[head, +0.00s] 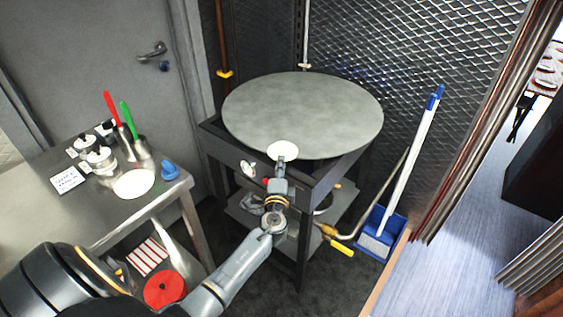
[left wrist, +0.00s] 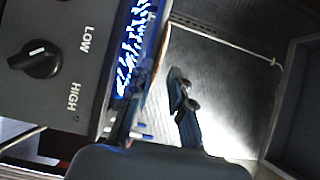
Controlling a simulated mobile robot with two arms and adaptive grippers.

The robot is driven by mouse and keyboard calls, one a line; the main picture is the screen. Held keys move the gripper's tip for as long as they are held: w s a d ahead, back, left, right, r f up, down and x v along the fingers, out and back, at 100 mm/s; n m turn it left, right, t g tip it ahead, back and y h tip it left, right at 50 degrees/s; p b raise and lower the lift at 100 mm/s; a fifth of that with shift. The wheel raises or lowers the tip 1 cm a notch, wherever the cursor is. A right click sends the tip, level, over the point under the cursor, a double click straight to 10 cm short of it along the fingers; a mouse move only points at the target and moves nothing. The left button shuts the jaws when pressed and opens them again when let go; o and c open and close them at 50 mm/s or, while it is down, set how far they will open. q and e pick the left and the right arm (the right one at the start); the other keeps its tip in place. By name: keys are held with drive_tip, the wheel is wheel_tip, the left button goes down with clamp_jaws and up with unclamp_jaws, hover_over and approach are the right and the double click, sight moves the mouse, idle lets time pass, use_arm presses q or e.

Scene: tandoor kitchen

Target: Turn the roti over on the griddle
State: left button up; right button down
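The griddle (head: 310,105) is a large round grey plate on a dark stand. A small pale roti (head: 283,148) shows at its front rim, partly hidden by my left gripper (head: 281,161). In the left wrist view, a thin brownish edge (left wrist: 157,75), probably the roti seen edge-on, runs between my left gripper's fingers (left wrist: 158,90). One dark finger lies close along it; the other stands apart, with a visible gap. The gripper looks open around the edge; contact is hard to tell. My right gripper is not in view.
The stand's front panel has a black knob (left wrist: 40,58) marked LOW and HIGH, with blue flames (left wrist: 135,45) beside it. A steel table (head: 95,215) at the left holds a pale disc (head: 134,183) and utensils. A blue dustpan (head: 381,233) stands right of the stand.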

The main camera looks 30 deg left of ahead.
use_arm(q)
drive_tip(key=shift+b+x, duration=0.3)
drive_tip(key=shift+x, duration=0.6)
drive_tip(key=shift+c, duration=0.2)
clamp_jaws()
wheel_tip(320, 180, up, 2)
drive_tip(key=shift+r+p, duration=0.25)
drive_tip(key=shift+p, duration=0.75)
drive_tip(key=s+d+r+p, duration=0.2)
drive_tip(key=s+d, duration=0.1)
drive_tip(key=s, duration=0.3)
drive_tip(key=s+d+r+p, duration=0.2)
drive_tip(key=s+d+r, duration=0.1)
drive_tip(key=s, duration=0.3)
drive_tip(key=shift+d, duration=0.4)
drive_tip(key=shift+s, duration=0.15)
